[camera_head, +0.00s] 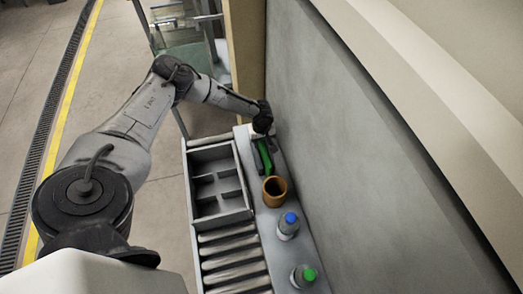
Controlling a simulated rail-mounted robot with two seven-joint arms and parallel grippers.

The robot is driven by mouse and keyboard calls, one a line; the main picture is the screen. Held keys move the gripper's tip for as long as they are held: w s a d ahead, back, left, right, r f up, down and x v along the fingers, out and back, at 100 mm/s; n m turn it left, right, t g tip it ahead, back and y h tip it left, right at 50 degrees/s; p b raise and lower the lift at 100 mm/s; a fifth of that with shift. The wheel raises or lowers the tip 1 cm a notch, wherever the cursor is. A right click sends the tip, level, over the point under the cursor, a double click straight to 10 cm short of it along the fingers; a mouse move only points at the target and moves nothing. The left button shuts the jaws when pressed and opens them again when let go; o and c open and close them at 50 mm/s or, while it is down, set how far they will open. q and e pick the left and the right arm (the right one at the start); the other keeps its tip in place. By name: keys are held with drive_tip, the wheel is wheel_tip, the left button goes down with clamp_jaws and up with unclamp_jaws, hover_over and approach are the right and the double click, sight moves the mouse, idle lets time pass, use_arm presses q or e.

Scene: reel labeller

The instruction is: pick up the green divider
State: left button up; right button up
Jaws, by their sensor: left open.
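The green divider (264,158) lies on the narrow grey shelf along the wall, near its far end. My left arm reaches in from the left, and my left gripper (260,134) is over the far end of the divider. The gripper is open. Its fingers are small and dark in the picture, and I cannot tell whether they touch the divider. My right gripper is not in view.
A grey compartment tray (247,187) stands left of the divider on a roller conveyor (233,260). A brown cup (275,191), a blue-capped bottle (288,226) and a green-capped bottle (303,277) stand nearer on the shelf. A tall wall (350,150) closes the right side.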

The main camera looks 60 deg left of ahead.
use_arm(q)
drive_tip(key=shift+f, duration=0.85)
drive_tip(key=shift+c, duration=0.4)
clamp_jaws()
